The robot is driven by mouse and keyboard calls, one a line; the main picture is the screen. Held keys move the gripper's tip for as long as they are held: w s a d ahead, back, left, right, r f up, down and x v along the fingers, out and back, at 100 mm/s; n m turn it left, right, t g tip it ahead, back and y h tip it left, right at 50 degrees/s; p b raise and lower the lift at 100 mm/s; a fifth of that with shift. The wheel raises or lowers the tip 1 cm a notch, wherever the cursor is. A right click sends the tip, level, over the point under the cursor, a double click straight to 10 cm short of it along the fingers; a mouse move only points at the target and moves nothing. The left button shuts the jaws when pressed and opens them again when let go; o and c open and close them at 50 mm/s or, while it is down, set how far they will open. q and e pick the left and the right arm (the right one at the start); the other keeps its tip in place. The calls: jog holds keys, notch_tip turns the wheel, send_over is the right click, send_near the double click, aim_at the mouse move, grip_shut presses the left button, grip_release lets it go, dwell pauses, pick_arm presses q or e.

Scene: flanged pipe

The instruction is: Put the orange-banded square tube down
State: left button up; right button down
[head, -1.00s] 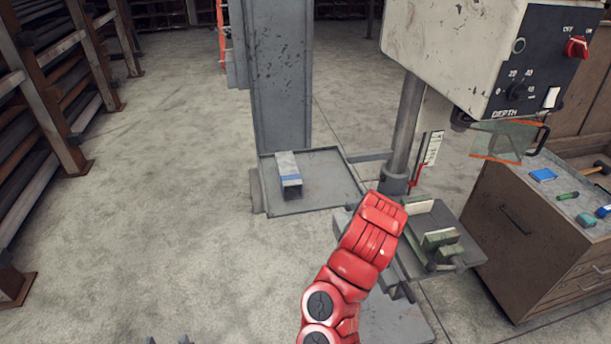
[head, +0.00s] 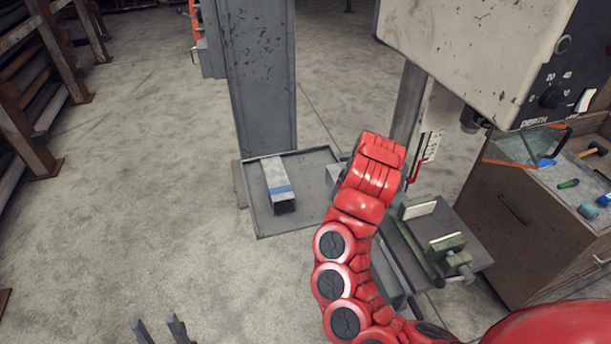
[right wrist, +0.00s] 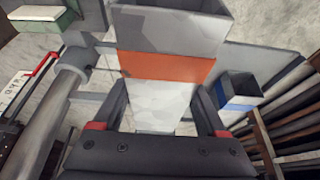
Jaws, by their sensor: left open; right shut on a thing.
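The orange-banded square tube (right wrist: 165,67) fills the middle of the right wrist view, with its open end at the top. My right gripper (right wrist: 162,110) is shut on it below the orange band. In the head view my red right arm hides the tube and that gripper. A blue-banded square tube (head: 276,180) lies on the grey tray (head: 310,213) at the foot of the column; it also shows in the right wrist view (right wrist: 238,92), right of the held tube. My left gripper (head: 158,326) is open and empty at the bottom left of the head view.
A grey steel column (head: 262,80) stands behind the tray. The drill press (head: 470,50) and its vise (head: 445,245) are on the right, beside a brown cabinet (head: 510,215) with tools. Racks (head: 40,90) stand at the left. The tray's right part is partly hidden by my arm.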

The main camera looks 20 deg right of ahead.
jog(key=w+b, duration=0.2)
jog(key=w+f+b, duration=0.1)
jog(key=shift+a, duration=0.35)
jog(key=shift+w+a+r+p, duration=0.25)
jog(key=shift+w+r+p, duration=0.4)
jog(key=shift+w+p, duration=0.2)
jog(key=p, duration=0.4)
send_near(317, 180)
jog(key=shift+x, duration=0.85)
jog(key=shift+w+f, duration=0.15)
jog(key=shift+w, duration=0.75)
notch_tip(317, 180, down, 3)
jog(key=shift+f+p, duration=0.1)
jog(key=shift+p, duration=1.1)
jog(key=shift+a+f, duration=0.1)
jog(key=shift+f, duration=0.2)
grip_release()
